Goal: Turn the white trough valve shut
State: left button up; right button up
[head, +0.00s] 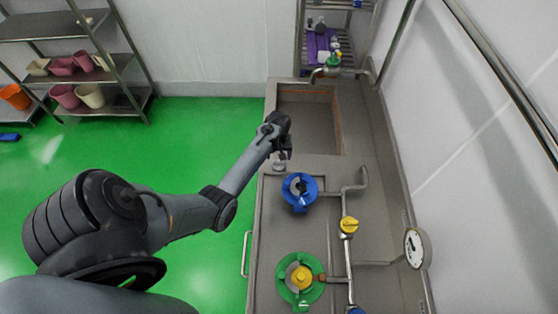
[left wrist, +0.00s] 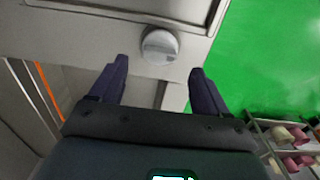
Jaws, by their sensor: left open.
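The white trough valve (left wrist: 160,46) is a round, pale knob with a raised grip bar across its face. In the left wrist view it sits on a grey metal panel, just beyond the gap between my fingertips. In the head view the valve (head: 279,167) shows small at the near left corner of the sink. My left gripper (left wrist: 157,72) is open, with its two dark fingers apart and nothing between them. In the head view my left gripper (head: 285,154) is close to the valve, partly hidden by its own wrist. My right gripper is in neither view.
A blue valve (head: 300,187), a green valve (head: 299,279) and a yellow knob (head: 349,225) are on the counter and its pipes. A round gauge (head: 416,248) stands at the right. The sink (head: 308,113) lies behind. A shelf with pots (head: 72,62) is at the far left.

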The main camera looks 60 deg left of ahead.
aim_at(279, 162)
pick_arm(q)
jog(key=shift+f, duration=2.45)
jog(key=c, duration=1)
jog(key=shift+c, duration=0.2)
